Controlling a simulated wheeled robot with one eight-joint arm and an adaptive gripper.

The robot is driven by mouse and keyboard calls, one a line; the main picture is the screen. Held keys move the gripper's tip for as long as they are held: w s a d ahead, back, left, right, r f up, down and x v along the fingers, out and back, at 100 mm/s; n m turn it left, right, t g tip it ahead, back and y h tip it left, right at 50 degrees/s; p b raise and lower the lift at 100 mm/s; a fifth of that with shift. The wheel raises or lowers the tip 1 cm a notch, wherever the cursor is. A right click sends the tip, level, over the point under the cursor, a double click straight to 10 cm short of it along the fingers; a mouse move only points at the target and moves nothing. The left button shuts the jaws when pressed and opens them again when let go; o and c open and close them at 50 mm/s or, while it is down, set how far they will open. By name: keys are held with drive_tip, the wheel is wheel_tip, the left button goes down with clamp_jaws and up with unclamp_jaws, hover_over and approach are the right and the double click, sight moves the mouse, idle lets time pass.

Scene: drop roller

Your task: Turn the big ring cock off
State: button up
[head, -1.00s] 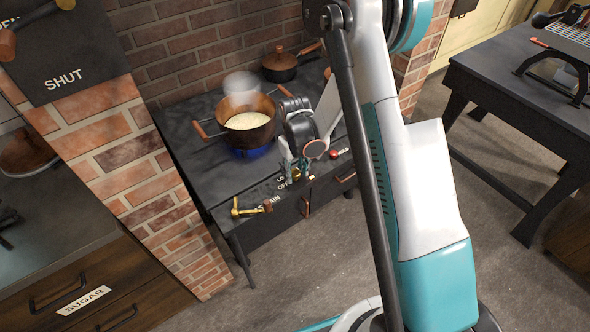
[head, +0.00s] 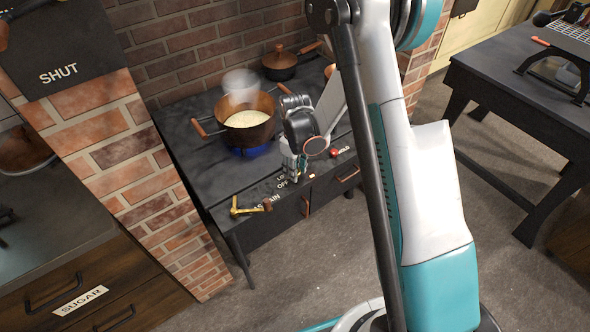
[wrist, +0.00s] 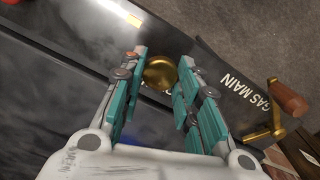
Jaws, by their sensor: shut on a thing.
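The cock is a round brass knob (wrist: 160,72) on the front of the dark stove (head: 180,148). In the wrist view it lies between the teal-padded fingertips of my gripper (wrist: 158,78). My gripper is shut on it. In the head view my gripper (head: 294,168) hides the knob at the stove's front edge, by lettering that partly reads "LO" and "OFF". How far the knob is turned cannot be seen. A copper-coloured pot (head: 254,133) with pale contents steams on the stove, with a blue flame (head: 250,152) beneath it.
A brass gas main lever (head: 236,208) with a wooden grip (wrist: 288,98) is close left of my gripper in the head view. A red button (head: 334,153) is to the right. A lidded pan (head: 279,65) stands behind. A brick pillar (head: 150,185) borders the stove's left.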

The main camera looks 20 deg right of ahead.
drive_tip(key=n+b, duration=0.1)
drive_tip(key=n, duration=0.4)
drive_tip(key=shift+n, duration=0.3)
idle(0.4)
drive_tip(key=o, duration=1.1)
drive_tip(key=shift+r, duration=0.1)
wheel_tip(320, 180, up, 12)
drive_tip(key=shift+f, duration=0.1)
